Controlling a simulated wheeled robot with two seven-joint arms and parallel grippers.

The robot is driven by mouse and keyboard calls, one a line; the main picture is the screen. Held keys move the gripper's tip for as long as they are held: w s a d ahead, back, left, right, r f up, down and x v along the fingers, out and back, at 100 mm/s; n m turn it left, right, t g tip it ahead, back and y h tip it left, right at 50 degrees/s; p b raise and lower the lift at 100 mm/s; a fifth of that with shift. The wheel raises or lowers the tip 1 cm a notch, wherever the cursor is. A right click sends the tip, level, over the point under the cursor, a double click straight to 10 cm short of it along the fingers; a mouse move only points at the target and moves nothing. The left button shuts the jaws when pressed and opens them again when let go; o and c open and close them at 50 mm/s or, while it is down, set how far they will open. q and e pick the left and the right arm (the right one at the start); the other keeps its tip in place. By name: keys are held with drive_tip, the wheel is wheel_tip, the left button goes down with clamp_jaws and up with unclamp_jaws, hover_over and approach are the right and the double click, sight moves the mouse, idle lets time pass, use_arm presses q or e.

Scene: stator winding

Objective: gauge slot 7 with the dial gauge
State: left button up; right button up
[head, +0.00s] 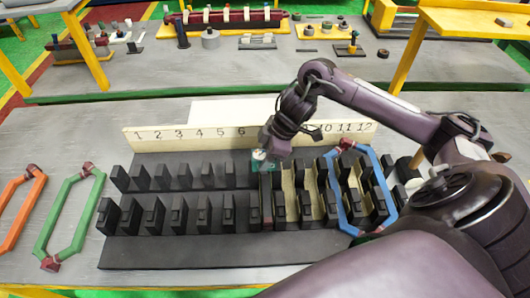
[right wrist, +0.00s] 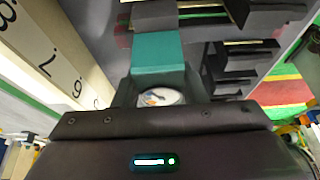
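The dial gauge has a white round dial (head: 260,155) and a teal body. In the right wrist view its dial (right wrist: 160,97) sits between my fingers, and its teal block (right wrist: 157,55) points away from the gripper. My right gripper (head: 270,150) is shut on the gauge, above the far row of teeth near slot 7. The black stator block (head: 190,252) has two rows of teeth. A teal patch shows low between the teeth there; whether the gauge is seated is unclear. Labels 7 and 8 are hidden by my arm in the head view. My left gripper is not in view.
The numbered white board (head: 190,134) stands behind the stator. Tan liners (head: 288,195) line slots right of the gauge. A blue coil (head: 388,195) lies over the right end. Green (head: 72,215) and orange (head: 22,205) coils lie left. A back table (head: 140,80) holds several parts.

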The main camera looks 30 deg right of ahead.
drive_tip(key=o, duration=1.1)
drive_tip(key=shift+c, duration=0.2)
drive_tip(key=shift+r, duration=0.1)
drive_tip(key=b+v, duration=0.1)
drive_tip(key=v, duration=0.6)
drive_tip(key=shift+s+d+r, duration=0.1)
drive_tip(key=shift+s+r, duration=0.05)
drive_tip(key=shift+r, duration=0.1)
